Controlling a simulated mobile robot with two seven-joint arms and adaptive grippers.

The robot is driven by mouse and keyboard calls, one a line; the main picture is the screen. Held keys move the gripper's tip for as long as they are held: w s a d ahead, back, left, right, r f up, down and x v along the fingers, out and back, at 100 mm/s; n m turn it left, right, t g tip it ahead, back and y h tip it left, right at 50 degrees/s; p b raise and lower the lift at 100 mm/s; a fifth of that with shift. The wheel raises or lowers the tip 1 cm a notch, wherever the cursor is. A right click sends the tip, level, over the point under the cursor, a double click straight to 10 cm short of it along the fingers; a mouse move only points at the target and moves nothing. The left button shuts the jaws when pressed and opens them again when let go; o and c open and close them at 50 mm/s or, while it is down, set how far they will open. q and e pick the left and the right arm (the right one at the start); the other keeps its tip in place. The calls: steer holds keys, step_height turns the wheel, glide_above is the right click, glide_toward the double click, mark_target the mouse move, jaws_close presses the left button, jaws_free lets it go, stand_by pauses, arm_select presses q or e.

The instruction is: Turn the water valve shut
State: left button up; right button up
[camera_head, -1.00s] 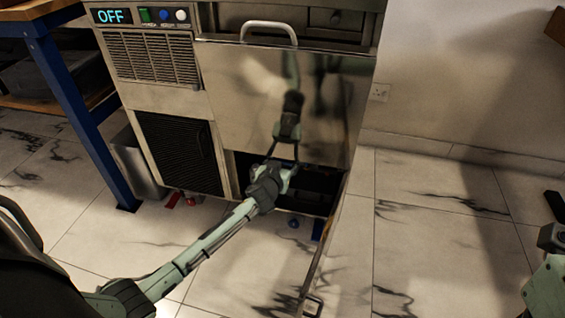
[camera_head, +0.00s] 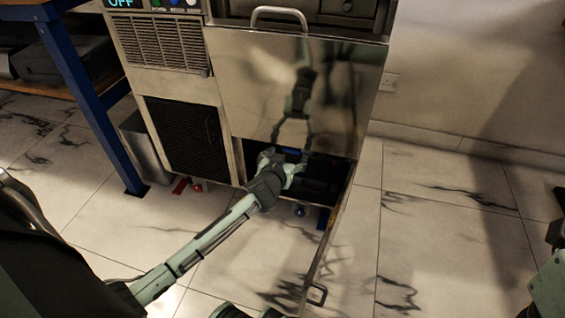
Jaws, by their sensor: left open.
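My left gripper (camera_head: 284,165) is open at the mouth of the dark lower opening (camera_head: 325,178) of the steel machine. Its fingertips are partly hidden in shadow, and I see nothing between them. No valve is clearly recognisable. Below the machine's lower edge are a red flat piece (camera_head: 180,186) and a red round piece (camera_head: 197,187) on the left. A blue round piece (camera_head: 299,210) and a blue flat piece (camera_head: 323,218) are on the right, below the opening. I cannot tell whether any of these is the water valve. Part of my right arm shows at the right edge, its gripper outside the view.
The steel panel (camera_head: 345,105) above the opening mirrors my arm. An open door (camera_head: 322,255) with a handle stands out at the opening's right side. A black grille (camera_head: 185,140) is left of it. A blue table leg (camera_head: 90,110) stands left. Floor at right is clear.

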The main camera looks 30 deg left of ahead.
arm_select(q)
steer(key=v, duration=0.8)
steer(key=shift+r, duration=0.1)
